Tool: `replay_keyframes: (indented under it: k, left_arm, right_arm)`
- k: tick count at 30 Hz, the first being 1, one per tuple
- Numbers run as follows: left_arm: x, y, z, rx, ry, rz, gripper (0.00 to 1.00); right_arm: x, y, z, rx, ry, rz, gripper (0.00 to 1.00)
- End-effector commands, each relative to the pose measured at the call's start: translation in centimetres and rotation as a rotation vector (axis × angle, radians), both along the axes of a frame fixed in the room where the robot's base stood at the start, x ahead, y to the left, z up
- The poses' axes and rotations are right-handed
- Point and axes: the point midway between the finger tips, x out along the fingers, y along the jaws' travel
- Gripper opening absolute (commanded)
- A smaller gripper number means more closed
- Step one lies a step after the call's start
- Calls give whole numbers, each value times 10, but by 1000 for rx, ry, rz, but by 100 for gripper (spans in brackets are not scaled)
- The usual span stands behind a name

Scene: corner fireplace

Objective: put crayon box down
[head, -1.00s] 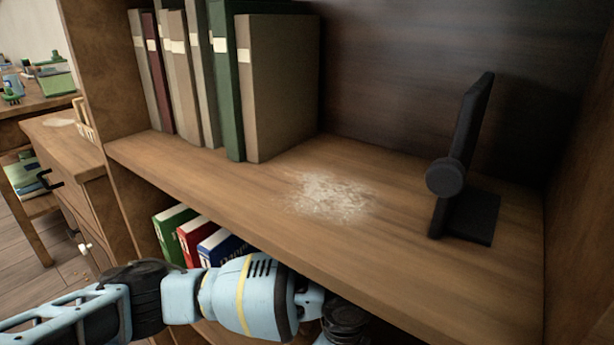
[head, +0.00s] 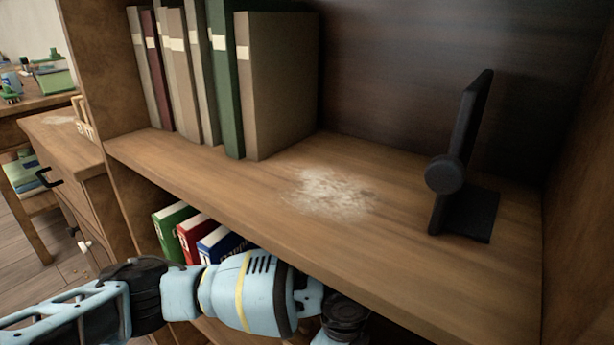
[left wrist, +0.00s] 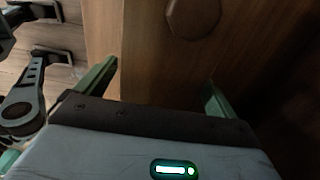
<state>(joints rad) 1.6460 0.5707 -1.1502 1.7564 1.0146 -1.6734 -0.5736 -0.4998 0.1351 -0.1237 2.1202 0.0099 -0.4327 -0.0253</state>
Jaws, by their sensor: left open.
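I see no crayon box in either view. My left gripper (left wrist: 161,74) shows in the left wrist view with its two green fingers wide apart and nothing between them. A brown wooden surface with a dark many-sided knob (left wrist: 193,17) lies beyond the fingers. In the head view, my left arm crosses the bottom in front of the lower shelf, and its gripper is out of sight past the bottom edge. My right gripper is in neither view.
A wooden shelf (head: 400,270) holds several upright binders (head: 280,85) at left, a pale dusty patch (head: 330,192) and a black stand (head: 465,165) at right. Small books (head: 200,235) stand below. A drawer cabinet (head: 75,155) is at left.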

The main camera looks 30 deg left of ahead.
Motion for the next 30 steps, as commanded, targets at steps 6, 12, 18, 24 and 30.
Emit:
replay_keyframes:
  k: [6, 12, 18, 24, 30]
  left_arm:
    - [0, 0, 32, -2, -2, 1, 94]
    - [0, 0, 64, -2, -2, 1, 94]
    - [-1, 0, 74, -1, 3, 1, 94]
    - [-1, 0, 73, -1, 4, 1, 94]
    - [-1, 0, 73, -1, 3, 1, 94]
  right_arm:
    - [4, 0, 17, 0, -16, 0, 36]
    - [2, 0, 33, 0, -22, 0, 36]
    - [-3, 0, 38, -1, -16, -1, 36]
    - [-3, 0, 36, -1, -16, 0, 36]
    - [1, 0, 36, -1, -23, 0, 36]
